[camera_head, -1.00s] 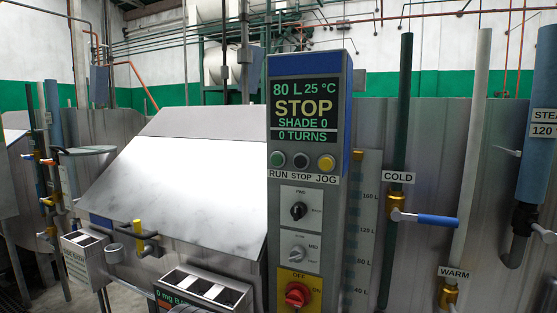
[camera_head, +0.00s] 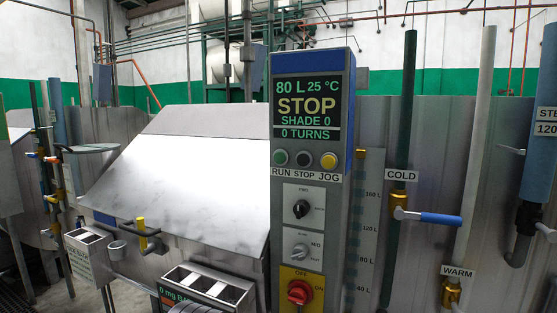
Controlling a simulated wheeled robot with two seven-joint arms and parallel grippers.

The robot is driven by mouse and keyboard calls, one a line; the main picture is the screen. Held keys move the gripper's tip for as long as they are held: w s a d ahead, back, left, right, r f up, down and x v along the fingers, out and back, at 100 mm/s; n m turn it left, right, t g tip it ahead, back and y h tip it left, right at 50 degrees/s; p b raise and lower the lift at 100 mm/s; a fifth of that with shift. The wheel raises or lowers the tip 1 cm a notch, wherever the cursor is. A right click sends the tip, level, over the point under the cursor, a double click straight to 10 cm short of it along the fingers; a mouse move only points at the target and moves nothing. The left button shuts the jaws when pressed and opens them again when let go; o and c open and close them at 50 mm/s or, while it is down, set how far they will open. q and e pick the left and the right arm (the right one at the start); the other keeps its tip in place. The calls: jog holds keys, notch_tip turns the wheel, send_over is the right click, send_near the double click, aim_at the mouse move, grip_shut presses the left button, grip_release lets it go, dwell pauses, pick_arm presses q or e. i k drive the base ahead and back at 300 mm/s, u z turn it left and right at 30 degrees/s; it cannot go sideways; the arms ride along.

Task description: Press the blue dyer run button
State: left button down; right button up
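The dyer's control panel (camera_head: 312,230) stands upright at the centre, with a blue frame at its top. Its screen (camera_head: 307,108) reads 80 L, 25 °C, STOP, SHADE 0, 0 TURNS. Below it are three round buttons in a row. The green run button (camera_head: 280,157) is at the left, above the RUN label. The dark stop button (camera_head: 303,158) is in the middle and the yellow jog button (camera_head: 328,160) at the right. Nothing covers the buttons. Neither gripper is in view.
Below the buttons are two selector knobs and a red rotary switch (camera_head: 299,292). A sloped metal lid (camera_head: 180,185) is to the left, with a yellow-handled latch (camera_head: 142,235). At the right are a COLD valve with a blue lever (camera_head: 440,218), a WARM valve and a steam pipe.

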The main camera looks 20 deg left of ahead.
aim_at(280, 158)
jog(key=k, duration=0.65)
jog(key=u, duration=0.65)
jog(key=i, duration=1.1)
jog(key=z, duration=0.65)
